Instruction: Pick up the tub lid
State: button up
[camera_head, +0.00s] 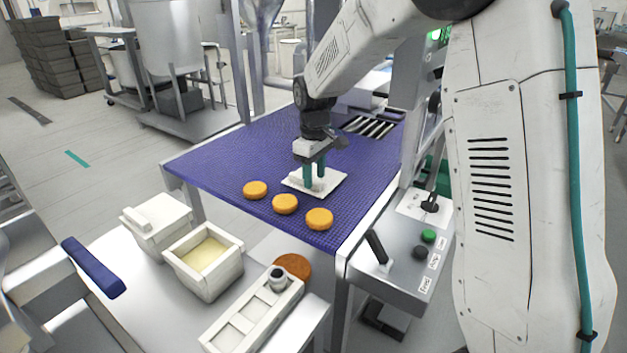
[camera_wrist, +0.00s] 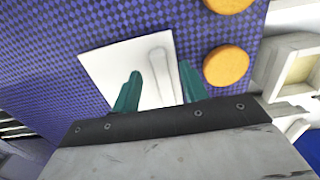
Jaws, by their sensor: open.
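The tub lid (camera_head: 334,181) is a flat white square with a raised bar handle, lying on the blue belt. In the wrist view the lid (camera_wrist: 103,72) lies below my gripper, its handle (camera_wrist: 160,70) showing between the fingers. My gripper (camera_head: 314,178) is open, its two green fingers pointing down over the lid, one on each side of the handle. In the wrist view my gripper (camera_wrist: 160,88) holds nothing. I cannot tell whether the fingertips touch the lid. An open white tub (camera_head: 222,277) with yellow filling stands on the white table at the front.
Several orange rounds (camera_head: 285,204) lie on the belt (camera_head: 225,160) beside the lid, on the near side. A closed white tub (camera_head: 155,235), a brown round (camera_head: 292,265) and a white compartment tray (camera_head: 236,328) stand at the front. A control panel (camera_head: 400,270) is at the right.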

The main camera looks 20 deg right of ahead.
jog(key=shift+f, duration=0.8)
grip_shut()
jog(key=shift+r, duration=0.1)
